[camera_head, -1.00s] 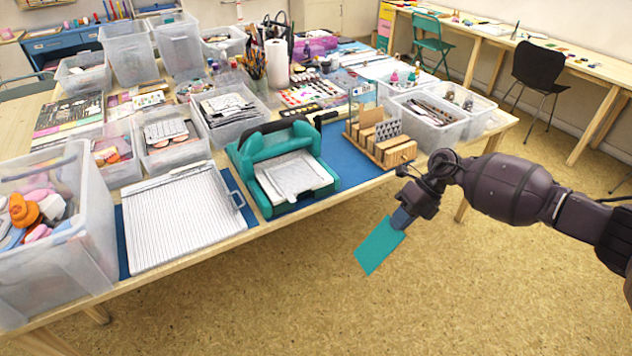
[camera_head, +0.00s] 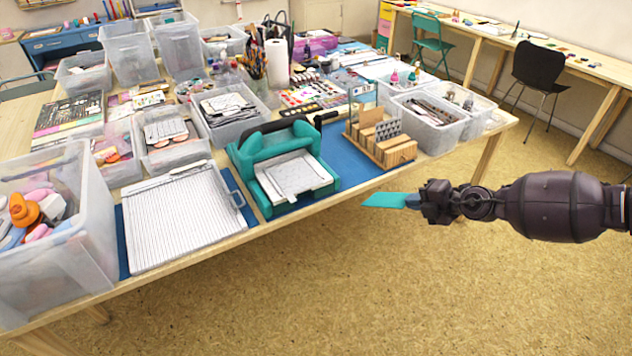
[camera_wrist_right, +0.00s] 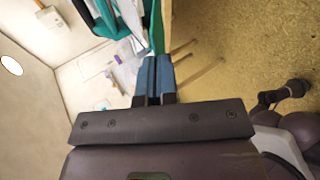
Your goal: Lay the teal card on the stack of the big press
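The teal card (camera_head: 384,200) is held by my right gripper (camera_head: 412,202), out in front of the table's front edge and to the right of the big press. In the right wrist view the gripper's blue fingertips (camera_wrist_right: 154,75) are shut on the card (camera_wrist_right: 157,28), which shows nearly edge-on. The big press (camera_head: 262,150) is teal with a dark roller-like top and stands on the blue mat. The stack (camera_head: 297,174) of pale sheets or plates lies on its front bed. My left gripper is not in view.
A wooden rack (camera_head: 398,152) with slots stands right of the press, near the card's side. A white scoring board (camera_head: 180,215) lies left of the press. A clear bin (camera_head: 85,255) stands at the front left. The floor before the table is free.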

